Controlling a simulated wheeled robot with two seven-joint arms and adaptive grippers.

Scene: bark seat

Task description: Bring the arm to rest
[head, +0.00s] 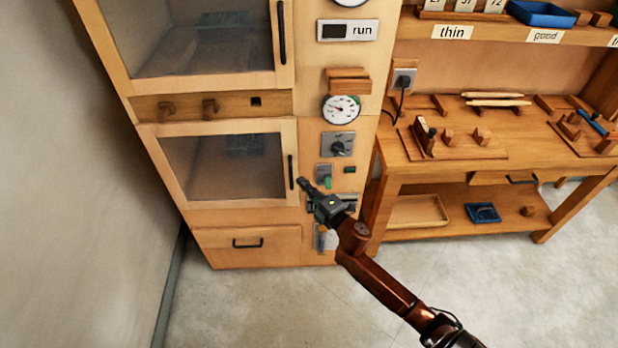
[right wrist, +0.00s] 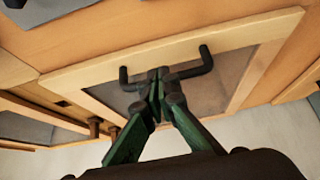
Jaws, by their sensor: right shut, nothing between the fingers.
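My right arm (head: 385,283) reaches from the lower right of the head view toward the wooden cabinet. My right gripper (head: 303,183) is shut and empty, in front of the cabinet beside the black handle (head: 291,172) of the lower glass door. In the right wrist view the shut fingers (right wrist: 160,75) appear in front of a dark door handle (right wrist: 208,60). I cannot tell whether they touch it. The lower door (head: 225,165) looks closed. My left gripper is not in view.
The cabinet's control panel, with a dial (head: 341,109) and a dark knob (head: 338,147), stands right by the gripper. A wooden workbench (head: 455,165) with a lower shelf stands to the right. The wall (head: 70,200) is at the left. The floor (head: 260,310) in front is clear.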

